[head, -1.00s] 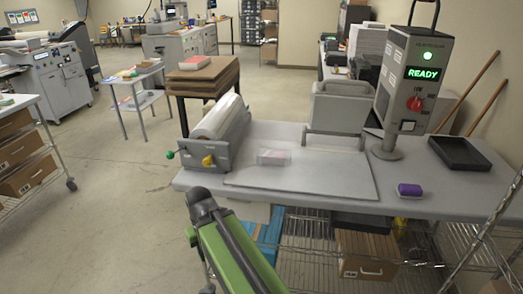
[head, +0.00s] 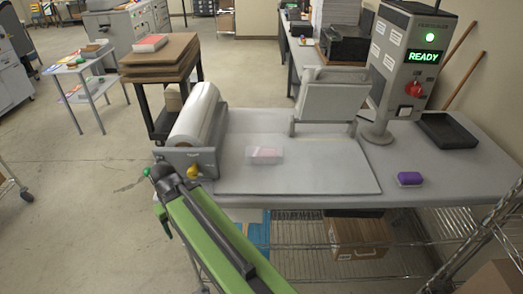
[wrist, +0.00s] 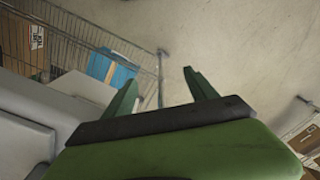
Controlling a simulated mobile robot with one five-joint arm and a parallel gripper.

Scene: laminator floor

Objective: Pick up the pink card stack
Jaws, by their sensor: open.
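A small pale pink stack (head: 265,152) sits in or under something clear on the grey board (head: 300,183) on the worktable, right of the film roll. It looks like cards, but its details are too small to read. My gripper (wrist: 160,84) is open and empty in the wrist view, its two green fingers apart above the bare floor. In the head view my green arm reaches up at the table's front left edge, short of the pink stack. The wrist view does not show the stack.
A film roll (head: 196,112) stands at the table's left end. A grey hinged panel (head: 331,97), a READY control tower (head: 402,75), a black tray (head: 446,131) and a purple block (head: 410,179) occupy the right side. A wire shelf with a carton (head: 360,238) lies below.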

